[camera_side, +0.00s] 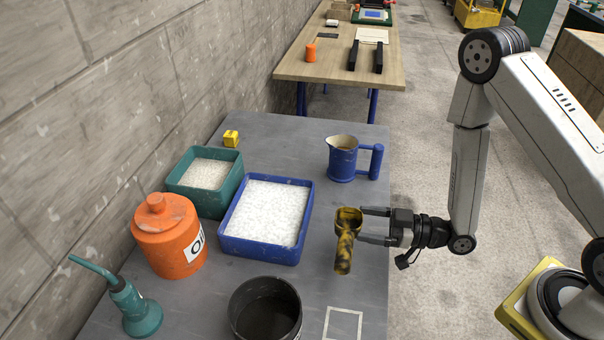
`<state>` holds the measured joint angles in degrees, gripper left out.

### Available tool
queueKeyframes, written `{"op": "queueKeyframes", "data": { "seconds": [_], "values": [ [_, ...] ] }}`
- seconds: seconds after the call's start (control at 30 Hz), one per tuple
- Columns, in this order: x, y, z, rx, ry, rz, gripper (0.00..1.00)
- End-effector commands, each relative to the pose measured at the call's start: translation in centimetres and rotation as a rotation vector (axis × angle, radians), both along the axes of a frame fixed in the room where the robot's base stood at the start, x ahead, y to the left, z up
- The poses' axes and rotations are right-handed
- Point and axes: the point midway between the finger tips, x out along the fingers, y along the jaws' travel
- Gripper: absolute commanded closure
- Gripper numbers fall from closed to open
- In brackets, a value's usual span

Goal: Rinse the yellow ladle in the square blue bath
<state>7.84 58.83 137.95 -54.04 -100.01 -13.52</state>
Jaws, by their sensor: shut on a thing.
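The yellow ladle (345,246) has dark smudges over its cup and handle. My gripper (376,225) is shut on it near the cup, with the handle pointing down toward the front of the table. The ladle is to the right of the square blue bath (262,257) and apart from it. The bath holds white, foamy-looking contents. Whether the ladle touches the tabletop I cannot tell.
A teal bath (182,196), an orange oil can (168,237) and a teal oiler (138,313) stand left. A black pot (265,331) is in front, a blue jug (342,162) behind. A yellow block (231,138) lies at the back. A white square outline (343,309) marks the front right.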

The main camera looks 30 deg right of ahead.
Motion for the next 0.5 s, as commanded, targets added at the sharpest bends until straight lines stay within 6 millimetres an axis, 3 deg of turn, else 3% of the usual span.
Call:
{"op": "queueKeyframes", "data": {
  "seconds": [0.5],
  "values": [
    [0.03,-0.01,-1.35,0.001,-0.001,0.000,0.77]
  ]
}}
